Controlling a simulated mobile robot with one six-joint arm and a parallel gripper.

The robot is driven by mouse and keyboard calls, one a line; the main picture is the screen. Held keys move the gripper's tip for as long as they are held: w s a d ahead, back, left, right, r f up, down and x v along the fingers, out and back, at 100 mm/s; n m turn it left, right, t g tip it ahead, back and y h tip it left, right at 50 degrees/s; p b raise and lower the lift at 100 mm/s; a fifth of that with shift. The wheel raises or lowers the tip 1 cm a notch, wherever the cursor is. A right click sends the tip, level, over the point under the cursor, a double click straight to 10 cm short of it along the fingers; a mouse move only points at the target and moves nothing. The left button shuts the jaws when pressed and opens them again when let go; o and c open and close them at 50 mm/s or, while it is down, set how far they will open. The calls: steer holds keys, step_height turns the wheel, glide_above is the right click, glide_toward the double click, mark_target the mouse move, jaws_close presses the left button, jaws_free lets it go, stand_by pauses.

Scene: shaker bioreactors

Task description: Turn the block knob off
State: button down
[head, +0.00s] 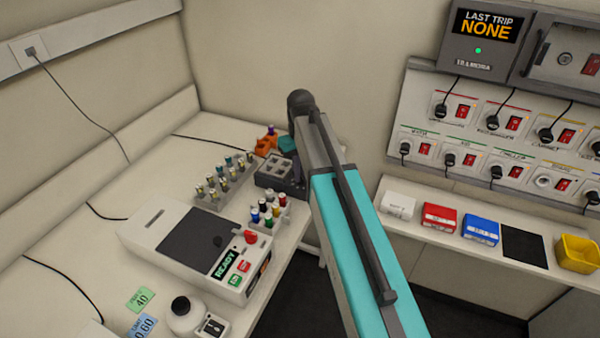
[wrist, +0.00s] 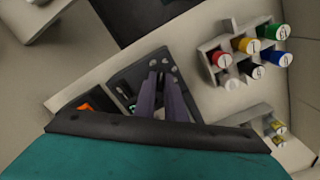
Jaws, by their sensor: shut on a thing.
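The dark grey block (head: 270,180) stands on the left bench near the back corner, with several light wells on top. It also shows in the wrist view (wrist: 122,76), with a small display on its face. My gripper (wrist: 161,78) reaches down onto this block in the wrist view. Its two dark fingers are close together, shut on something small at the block. The block knob is hidden by the fingers, so its setting cannot be read.
A rack of coloured vials (head: 266,214) stands close to the block; it also shows in the wrist view (wrist: 245,50). Another vial rack (head: 222,180) and an orange holder (head: 267,143) are nearby. Switch panels line the right wall.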

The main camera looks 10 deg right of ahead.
steer(key=n, duration=0.3)
steer(key=shift+w, duration=0.1)
steer(key=shift+n, duration=2.2)
steer(key=c, duration=1.8)
jaws_free()
steer(key=shift+r+b, duration=1.75)
steer(key=shift+r, duration=5.2)
